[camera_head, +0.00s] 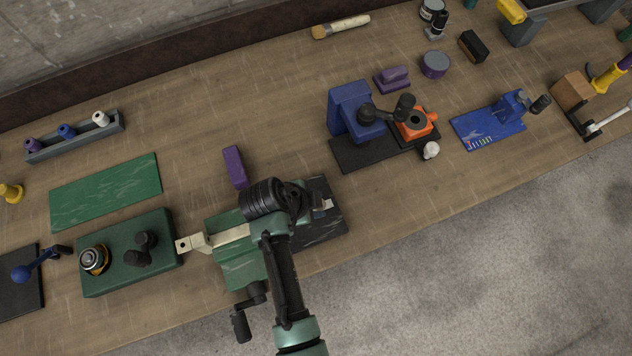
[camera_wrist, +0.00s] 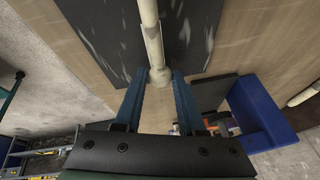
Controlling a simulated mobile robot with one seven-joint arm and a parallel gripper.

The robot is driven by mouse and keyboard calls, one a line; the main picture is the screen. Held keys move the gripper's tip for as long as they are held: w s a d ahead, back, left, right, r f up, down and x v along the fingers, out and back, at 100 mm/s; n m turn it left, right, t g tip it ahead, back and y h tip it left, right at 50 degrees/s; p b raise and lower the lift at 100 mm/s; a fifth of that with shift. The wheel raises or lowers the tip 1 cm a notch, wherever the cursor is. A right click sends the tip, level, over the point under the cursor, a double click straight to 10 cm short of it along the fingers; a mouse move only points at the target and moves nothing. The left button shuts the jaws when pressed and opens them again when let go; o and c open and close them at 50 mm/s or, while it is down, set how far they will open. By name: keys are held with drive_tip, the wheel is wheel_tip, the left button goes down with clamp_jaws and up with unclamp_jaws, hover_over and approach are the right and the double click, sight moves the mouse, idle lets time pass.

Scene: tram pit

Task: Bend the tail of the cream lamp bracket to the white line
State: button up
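The cream lamp bracket (camera_head: 232,235) lies across a green vise (camera_head: 242,269), its flat holed end (camera_head: 184,246) sticking out left. My wrist hides its right part. In the wrist view a cream bar (camera_wrist: 152,32), apparently the bracket's tail, runs down over a black plate (camera_wrist: 103,25). My gripper (camera_wrist: 161,72) has two blue fingers, one on each side of the bar's rounded end. I cannot tell whether they touch it. In the head view my gripper (camera_head: 322,204) is over the black plate (camera_head: 326,228). Pale marks show on the plate, but I cannot pick out the white line.
A green block with black knobs (camera_head: 128,252) stands left of the vise. A purple block (camera_head: 235,166) lies just behind it. A blue vise (camera_head: 352,108) with an orange part (camera_head: 416,124) stands to the right. The bench's front edge is close, with floor beyond.

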drive_tip(key=o, duration=0.3)
drive_tip(key=shift+o, duration=0.2)
drive_tip(key=b+v, duration=0.1)
drive_tip(key=v, duration=1.2)
drive_tip(key=shift+b, duration=0.35)
